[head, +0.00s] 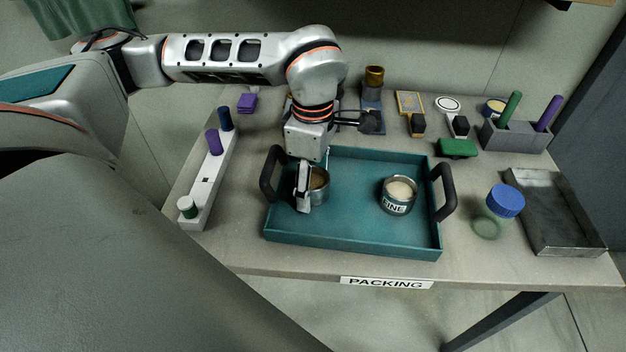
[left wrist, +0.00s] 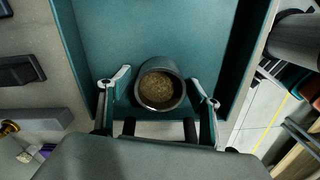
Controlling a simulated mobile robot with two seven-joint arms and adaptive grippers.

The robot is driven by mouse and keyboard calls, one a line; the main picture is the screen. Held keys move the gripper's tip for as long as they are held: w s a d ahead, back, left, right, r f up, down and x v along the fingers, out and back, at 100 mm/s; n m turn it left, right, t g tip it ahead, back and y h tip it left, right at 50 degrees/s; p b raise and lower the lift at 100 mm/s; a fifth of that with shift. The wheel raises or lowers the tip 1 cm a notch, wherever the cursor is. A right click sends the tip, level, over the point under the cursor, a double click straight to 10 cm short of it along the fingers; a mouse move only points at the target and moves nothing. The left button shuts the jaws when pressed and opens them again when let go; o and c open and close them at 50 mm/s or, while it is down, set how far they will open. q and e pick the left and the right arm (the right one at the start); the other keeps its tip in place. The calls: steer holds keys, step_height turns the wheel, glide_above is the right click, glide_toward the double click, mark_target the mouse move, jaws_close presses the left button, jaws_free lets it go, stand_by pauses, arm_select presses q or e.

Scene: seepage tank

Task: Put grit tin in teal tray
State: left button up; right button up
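The teal tray (head: 350,240) lies on the table and has a black handle at each end. A grey tin with brown, grainy contents (head: 320,183) stands in its left part; its label is hidden. My left gripper (head: 304,200) reaches down over this tin. In the left wrist view the tin (left wrist: 160,88) sits upright between the spread fingers (left wrist: 161,90), with a gap on each side, so the gripper is open. A second tin marked FINE (head: 398,196), with pale contents, stands in the tray's right part. My right gripper is not in view.
A white rack with several pegs (head: 207,180) stands left of the tray. A blue-lidded jar (head: 505,201) and a grey metal tray (head: 555,215) are at the right. Several small items and a grey holder (head: 515,137) line the back. The tray's middle is clear.

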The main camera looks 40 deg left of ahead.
mark_target(312, 184)
arm_select(q)
step_height(312, 184, up, 12)
steer(key=p, duration=0.1)
steer(key=shift+r+p, duration=0.2)
steer(key=shift+p, duration=0.1)
stand_by(0.4)
steer(key=shift+s, duration=0.1)
stand_by(0.4)
